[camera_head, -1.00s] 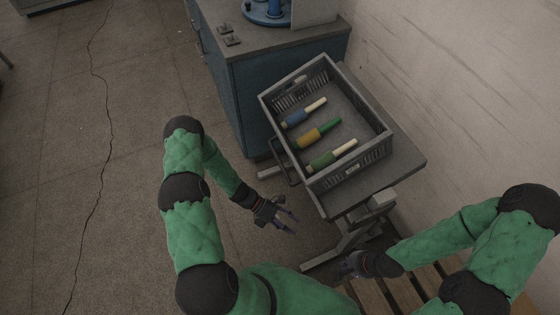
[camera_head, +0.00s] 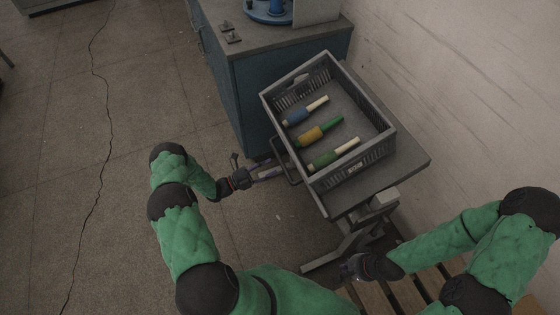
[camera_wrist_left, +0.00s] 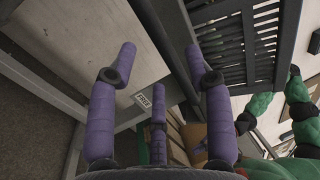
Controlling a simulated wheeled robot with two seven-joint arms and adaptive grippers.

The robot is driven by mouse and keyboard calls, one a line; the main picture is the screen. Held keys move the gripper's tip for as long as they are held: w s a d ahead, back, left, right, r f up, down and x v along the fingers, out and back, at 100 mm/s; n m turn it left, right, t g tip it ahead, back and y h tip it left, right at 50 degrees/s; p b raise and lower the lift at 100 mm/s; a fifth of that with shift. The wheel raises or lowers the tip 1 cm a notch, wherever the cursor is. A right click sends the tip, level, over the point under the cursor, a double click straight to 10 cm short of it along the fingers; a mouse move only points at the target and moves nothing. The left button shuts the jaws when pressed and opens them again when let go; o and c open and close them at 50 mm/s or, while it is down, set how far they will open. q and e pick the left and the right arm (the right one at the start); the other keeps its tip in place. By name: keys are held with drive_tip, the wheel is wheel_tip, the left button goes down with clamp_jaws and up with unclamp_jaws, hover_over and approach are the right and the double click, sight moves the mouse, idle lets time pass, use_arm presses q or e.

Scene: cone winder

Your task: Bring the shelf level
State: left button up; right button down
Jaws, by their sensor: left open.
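The shelf (camera_head: 408,165) is a dark grey board on a metal stand beside the wall. A grey slatted crate (camera_head: 377,150) rests on it; whether the board is tilted is hard to tell from above. A dark bar handle (camera_head: 288,172) sticks out at its left side. My left gripper (camera_head: 268,173) is just left of this handle, low beside the shelf. In the left wrist view its purple fingers (camera_wrist_left: 160,62) are spread and empty, with the crate's slatted side (camera_wrist_left: 248,40) at upper right. My right gripper (camera_head: 352,267) is below the shelf's near end; its fingers are unclear.
A blue cabinet (camera_head: 285,95) stands behind on the left. Wooden slats (camera_head: 400,293) lie near my right arm. The floor at left is clear.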

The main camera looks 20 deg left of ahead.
sight(280, 160)
use_arm(q)
drive_tip(key=b+x, duration=0.1)
drive_tip(key=x, duration=0.4)
drive_tip(key=shift+w+d, duration=0.25)
